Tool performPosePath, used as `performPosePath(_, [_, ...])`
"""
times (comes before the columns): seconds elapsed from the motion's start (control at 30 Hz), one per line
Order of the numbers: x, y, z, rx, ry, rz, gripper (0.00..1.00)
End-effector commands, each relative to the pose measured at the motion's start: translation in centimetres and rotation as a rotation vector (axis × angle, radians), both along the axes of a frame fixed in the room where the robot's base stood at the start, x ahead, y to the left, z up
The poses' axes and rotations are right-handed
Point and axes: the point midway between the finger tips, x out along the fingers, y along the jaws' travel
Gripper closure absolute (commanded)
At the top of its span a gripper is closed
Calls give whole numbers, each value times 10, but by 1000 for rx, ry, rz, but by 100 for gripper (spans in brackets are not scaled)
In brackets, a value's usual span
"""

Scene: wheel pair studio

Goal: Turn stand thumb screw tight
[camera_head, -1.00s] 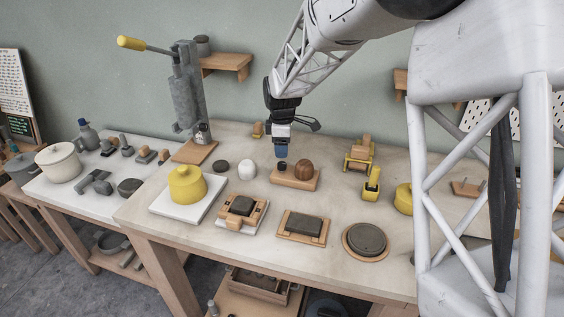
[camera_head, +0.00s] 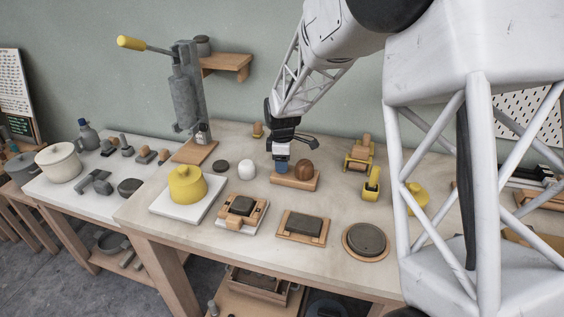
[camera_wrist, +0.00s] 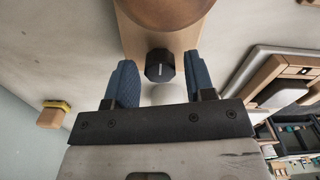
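The stand is a light wooden block (camera_head: 297,183) near the back middle of the bench, with a round brown wooden piece (camera_head: 304,169) on its right part. The black thumb screw (camera_wrist: 159,65) has a faceted head with a pale mark, seen in the wrist view at the stand's near end. In the head view it is hidden by my gripper (camera_head: 281,165). My gripper has blue pads and is open, with one finger on each side of the screw head in the wrist view. Gaps show between the head and both pads (camera_wrist: 161,80).
A white ball-like piece (camera_head: 247,169) and a dark disc (camera_head: 219,166) stand left of the stand. A yellow-and-wood piece (camera_head: 359,155) is to the right. A lever press (camera_head: 187,95) rises at the back left.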

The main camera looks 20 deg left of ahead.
Motion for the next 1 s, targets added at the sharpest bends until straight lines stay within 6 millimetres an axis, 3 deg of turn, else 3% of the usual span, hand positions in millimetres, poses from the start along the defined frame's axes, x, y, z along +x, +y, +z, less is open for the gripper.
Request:
performPosePath(0.03, [0,0,0,0,0,0,59])
performPosePath(0.27, [0,0,0,0,0,0,93])
performPosePath(0.67, [0,0,0,0,-1,-53,93])
performPosePath(1.0, [0,1,1,1,-1,-258,93])
